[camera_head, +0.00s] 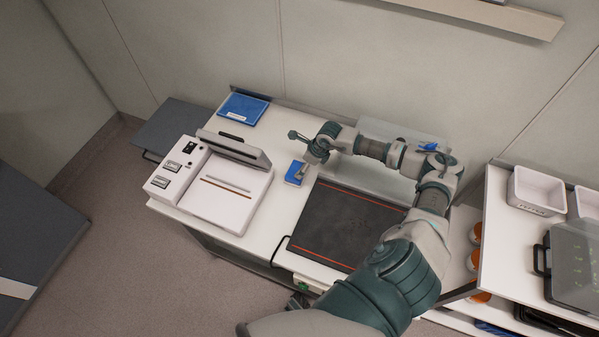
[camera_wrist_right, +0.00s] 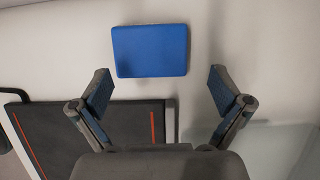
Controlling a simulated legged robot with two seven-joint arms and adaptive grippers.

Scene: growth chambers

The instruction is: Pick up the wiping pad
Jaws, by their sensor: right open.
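The wiping pad (camera_head: 292,176) is a small blue rectangular block lying flat on the white bench top, between the white device and the black mat. In the right wrist view the pad (camera_wrist_right: 150,50) lies ahead of the fingertips, nearer the left finger's side. My right gripper (camera_head: 304,170) is above the bench beside the pad and partly covers it in the head view. In the wrist view its two fingers (camera_wrist_right: 160,85) are spread wide with nothing between them, and the pad appears apart from both. My left gripper is not seen.
A white device with a raised lid (camera_head: 232,150) stands left of the pad. A black mat with orange lines (camera_head: 345,222) lies to the right. A blue packet (camera_head: 243,108) is at the bench's back left. A white bin (camera_head: 537,192) sits on the right-hand shelf.

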